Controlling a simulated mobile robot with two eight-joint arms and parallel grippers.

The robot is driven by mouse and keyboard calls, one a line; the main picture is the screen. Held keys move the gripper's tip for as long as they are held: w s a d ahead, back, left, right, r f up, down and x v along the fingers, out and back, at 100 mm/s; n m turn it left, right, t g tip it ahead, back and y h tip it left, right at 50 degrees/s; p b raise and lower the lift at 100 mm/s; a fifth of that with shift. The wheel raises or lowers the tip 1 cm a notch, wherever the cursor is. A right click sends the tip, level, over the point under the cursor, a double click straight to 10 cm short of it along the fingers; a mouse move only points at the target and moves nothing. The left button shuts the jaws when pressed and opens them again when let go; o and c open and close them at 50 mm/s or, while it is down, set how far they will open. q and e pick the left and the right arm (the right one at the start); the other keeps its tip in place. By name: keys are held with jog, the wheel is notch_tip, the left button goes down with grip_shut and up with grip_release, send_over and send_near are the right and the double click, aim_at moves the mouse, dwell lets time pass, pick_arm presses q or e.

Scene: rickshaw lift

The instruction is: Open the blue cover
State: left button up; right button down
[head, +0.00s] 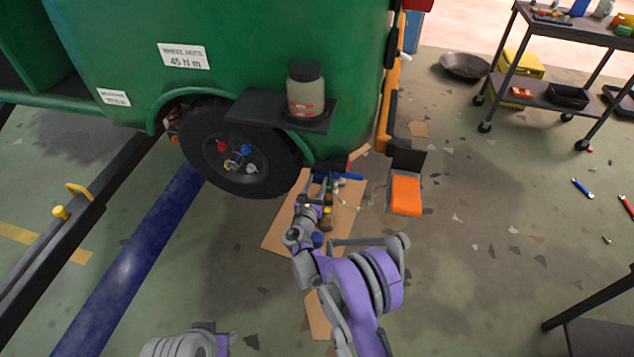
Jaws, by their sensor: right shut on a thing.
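A blue piece (350,176), which looks like the blue cover, shows low beside the green vehicle's rear corner, above a cardboard sheet. My right gripper (323,182) reaches down to it and is shut at its left end. The fingertips are small and partly hidden by my own wrist, so the exact grip is hard to see.
The green vehicle (250,50) has a wheel (240,148) and a shelf with a jar (305,90). An orange pad (405,194) stands right of the cardboard (285,225). A cart (550,95) is at upper right. Floor on the right is mostly free.

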aim_at(318, 180)
jog(key=shift+f, duration=0.1)
dwell(0.8)
jog(key=shift+s+a+f+t+b, duration=0.1)
jog(key=shift+s+f+t+b, duration=0.15)
jog(key=shift+f+t+b, duration=0.4)
jog(key=shift+s+a+f+t+h+b, duration=0.1)
jog(key=shift+s+f+t+h+b, duration=0.25)
jog(key=shift+t+b, duration=0.6)
jog(key=shift+s+a+f+t+h+b, duration=0.1)
jog(key=shift+s+f+t+h+b, duration=0.25)
jog(key=shift+t+b, duration=0.6)
jog(key=shift+s+a+f+t+h+b, duration=0.1)
jog(key=shift+s+f+t+h+b, duration=0.25)
jog(key=shift+t+b, duration=0.6)
